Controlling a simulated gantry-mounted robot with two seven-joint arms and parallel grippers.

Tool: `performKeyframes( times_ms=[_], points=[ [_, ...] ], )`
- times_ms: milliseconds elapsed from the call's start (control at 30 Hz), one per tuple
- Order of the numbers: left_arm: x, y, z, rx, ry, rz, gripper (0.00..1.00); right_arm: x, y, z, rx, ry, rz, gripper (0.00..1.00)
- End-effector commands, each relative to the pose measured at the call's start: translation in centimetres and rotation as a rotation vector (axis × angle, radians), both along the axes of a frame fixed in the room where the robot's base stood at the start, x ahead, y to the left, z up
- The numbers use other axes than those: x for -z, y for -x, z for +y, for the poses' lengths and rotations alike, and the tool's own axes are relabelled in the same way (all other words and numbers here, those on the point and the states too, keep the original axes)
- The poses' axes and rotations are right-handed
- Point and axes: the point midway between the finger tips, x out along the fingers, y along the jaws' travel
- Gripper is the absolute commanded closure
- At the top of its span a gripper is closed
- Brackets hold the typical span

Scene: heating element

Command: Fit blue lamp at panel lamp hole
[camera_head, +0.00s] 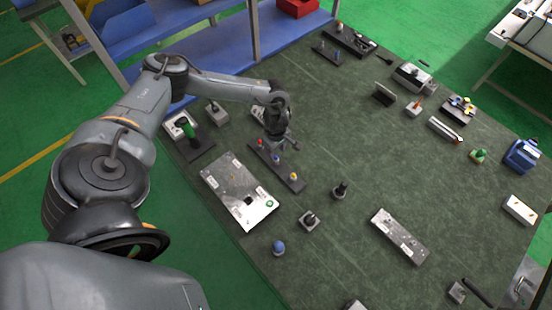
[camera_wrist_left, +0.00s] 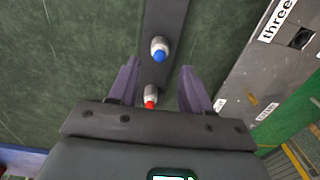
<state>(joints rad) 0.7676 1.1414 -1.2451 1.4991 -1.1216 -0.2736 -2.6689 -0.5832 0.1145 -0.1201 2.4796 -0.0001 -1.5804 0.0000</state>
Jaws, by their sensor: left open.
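The blue lamp (camera_head: 277,160) stands in the dark strip (camera_head: 287,173), between a red lamp (camera_head: 261,143) and a yellow lamp (camera_head: 294,177). In the left wrist view the blue lamp (camera_wrist_left: 159,50) is just beyond the fingertips and the red lamp (camera_wrist_left: 151,97) is between the fingers. My left gripper (camera_head: 284,143) is open and empty above the strip; its two fingers (camera_wrist_left: 158,72) show apart in the wrist view. The silver panel (camera_head: 232,185) lies left of the strip. In the wrist view the panel (camera_wrist_left: 262,75) shows a dark hole beside a "three" label. My right gripper is not seen.
A blue-domed button (camera_head: 278,248), a grey block with a black knob (camera_head: 309,220) and a small black part (camera_head: 340,190) stand in front. A silver plate (camera_head: 400,236) lies to the right. The mat's middle is clear.

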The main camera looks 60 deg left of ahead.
Motion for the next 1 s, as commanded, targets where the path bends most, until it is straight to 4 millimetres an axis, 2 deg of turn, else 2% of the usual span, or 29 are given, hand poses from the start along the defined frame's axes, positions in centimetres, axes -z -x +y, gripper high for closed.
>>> performKeyframes(
  times_ms=[200,333,667,1000],
  points=[
    [2.6,0.2,0.1,-0.001,0.000,0.003,0.52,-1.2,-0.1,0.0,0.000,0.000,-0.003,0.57],
    [4.0,0.1,0.1,-0.001,0.000,0.001,0.52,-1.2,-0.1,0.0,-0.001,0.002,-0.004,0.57],
    [4.7,0.1,0.1,0.000,0.000,0.000,0.52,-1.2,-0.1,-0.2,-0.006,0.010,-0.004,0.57],
    [4.7,0.1,0.1,0.000,0.000,0.000,1.00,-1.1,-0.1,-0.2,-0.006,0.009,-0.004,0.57]
  ],
)
